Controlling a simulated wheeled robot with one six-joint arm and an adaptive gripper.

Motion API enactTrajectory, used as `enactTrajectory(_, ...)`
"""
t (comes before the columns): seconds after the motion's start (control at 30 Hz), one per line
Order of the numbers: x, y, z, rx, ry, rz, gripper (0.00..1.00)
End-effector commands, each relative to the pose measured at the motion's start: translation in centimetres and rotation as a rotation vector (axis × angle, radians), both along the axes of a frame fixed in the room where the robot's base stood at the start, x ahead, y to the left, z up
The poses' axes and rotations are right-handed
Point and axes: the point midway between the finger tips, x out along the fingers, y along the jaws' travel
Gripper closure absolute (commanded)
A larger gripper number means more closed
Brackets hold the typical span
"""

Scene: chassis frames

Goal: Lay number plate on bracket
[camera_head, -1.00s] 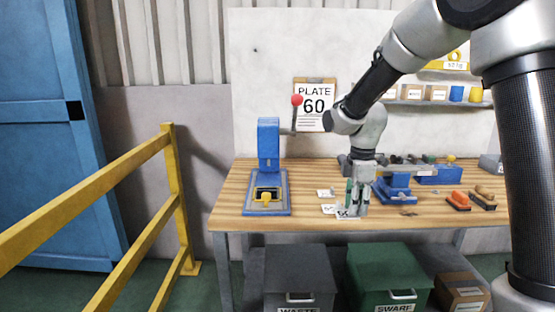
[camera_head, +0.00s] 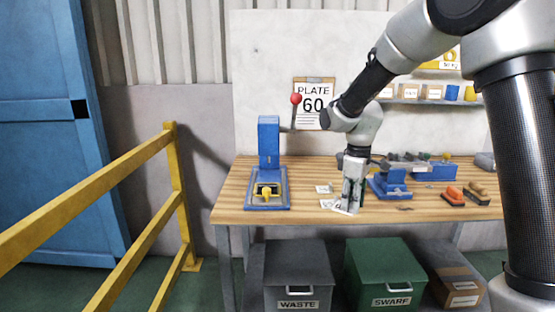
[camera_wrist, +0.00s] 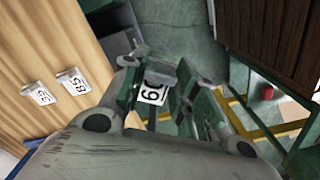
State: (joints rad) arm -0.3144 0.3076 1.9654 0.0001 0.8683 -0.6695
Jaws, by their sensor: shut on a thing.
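My gripper (camera_head: 349,202) is shut on a white number plate (camera_head: 343,208) over the front part of the workbench. In the wrist view the held plate (camera_wrist: 152,94) sits tilted between the green fingers, and its digits look like 60. Two other white plates lie on the wood, one farther back (camera_head: 324,188) and one nearer the front (camera_head: 328,203). They also show in the wrist view, with digits (camera_wrist: 73,82) (camera_wrist: 40,93). A blue press (camera_head: 269,145) stands left of my gripper. A yellow piece (camera_head: 265,191), perhaps the bracket, sits on its base, apart from the held plate.
A wall sign (camera_head: 313,97) reads PLATE 60. The press lever has a red knob (camera_head: 296,98). A blue vice (camera_head: 392,184) and brushes (camera_head: 465,195) are to the right. Bare wood (camera_head: 305,202) lies between press and gripper. A yellow rail (camera_head: 95,190) stands at left.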

Motion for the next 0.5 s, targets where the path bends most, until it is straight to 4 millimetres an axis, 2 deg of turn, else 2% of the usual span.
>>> enactTrajectory(0.17,1.8,-0.6,-1.3,-0.002,0.003,-0.365,0.95)
enactTrajectory(0.33,4.0,-2.9,-4.1,-0.003,0.003,-0.778,0.95)
enactTrajectory(0.4,4.7,-4.3,-5.7,-0.003,0.004,-0.898,0.95)
enactTrajectory(0.5,5.1,-6.0,-7.5,-0.002,0.003,-0.947,0.95)
